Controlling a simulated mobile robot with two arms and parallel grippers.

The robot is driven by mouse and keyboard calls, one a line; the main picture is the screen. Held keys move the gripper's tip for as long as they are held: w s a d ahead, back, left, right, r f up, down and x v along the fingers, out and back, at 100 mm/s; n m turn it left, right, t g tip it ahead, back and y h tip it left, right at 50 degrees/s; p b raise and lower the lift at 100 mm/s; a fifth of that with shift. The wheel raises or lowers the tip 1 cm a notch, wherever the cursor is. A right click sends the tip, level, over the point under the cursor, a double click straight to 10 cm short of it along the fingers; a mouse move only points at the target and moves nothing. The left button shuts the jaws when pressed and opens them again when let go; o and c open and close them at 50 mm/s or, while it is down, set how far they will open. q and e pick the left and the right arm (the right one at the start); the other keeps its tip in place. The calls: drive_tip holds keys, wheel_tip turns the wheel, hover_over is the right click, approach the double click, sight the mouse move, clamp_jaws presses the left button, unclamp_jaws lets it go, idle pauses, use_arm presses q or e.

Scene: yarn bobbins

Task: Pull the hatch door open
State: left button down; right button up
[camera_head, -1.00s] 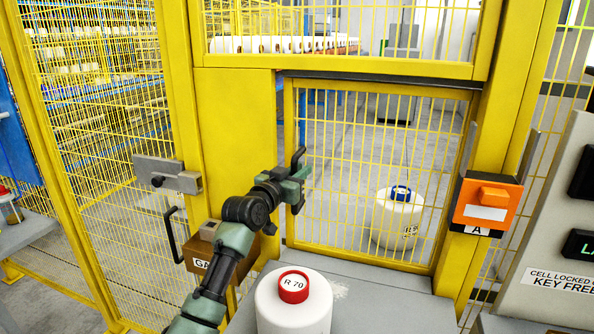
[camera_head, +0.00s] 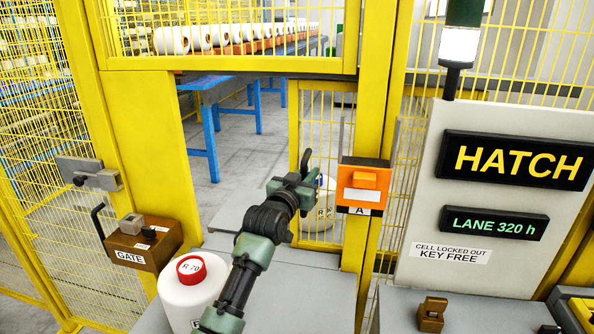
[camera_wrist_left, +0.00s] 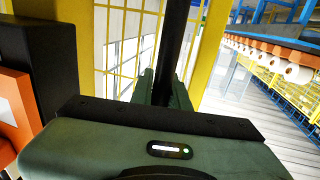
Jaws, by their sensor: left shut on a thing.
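The yellow mesh hatch door (camera_head: 324,125) stands swung open on its right side, seen at a steep angle beside the orange box marked A. The hatch opening (camera_head: 235,165) to its left is clear to see through. My left gripper (camera_head: 303,180) is at the door's free edge, shut on its dark handle. In the left wrist view the handle (camera_wrist_left: 173,45) is a dark upright bar between the green fingers (camera_wrist_left: 160,88), with yellow mesh behind it. The fingers partly hide the grip. My right gripper is not in view.
A white bobbin with a red cap (camera_head: 191,295) marked R 70 stands on the grey table, left of my arm. A white container (camera_head: 318,220) shows behind the door mesh. The GATE box (camera_head: 140,245) is at left; a HATCH sign panel (camera_head: 515,160) is at right.

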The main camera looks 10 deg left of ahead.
use_arm(q)
drive_tip(key=shift+d+f, duration=0.1)
drive_tip(key=shift+d, duration=0.95)
drive_tip(key=shift+s+d, duration=0.1)
drive_tip(key=shift+d, duration=0.25)
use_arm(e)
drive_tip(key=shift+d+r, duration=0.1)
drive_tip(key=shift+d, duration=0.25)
use_arm(q)
drive_tip(key=c, duration=1.4)
unclamp_jaws()
drive_tip(key=shift+a, duration=0.1)
drive_tip(key=shift+o, duration=0.2)
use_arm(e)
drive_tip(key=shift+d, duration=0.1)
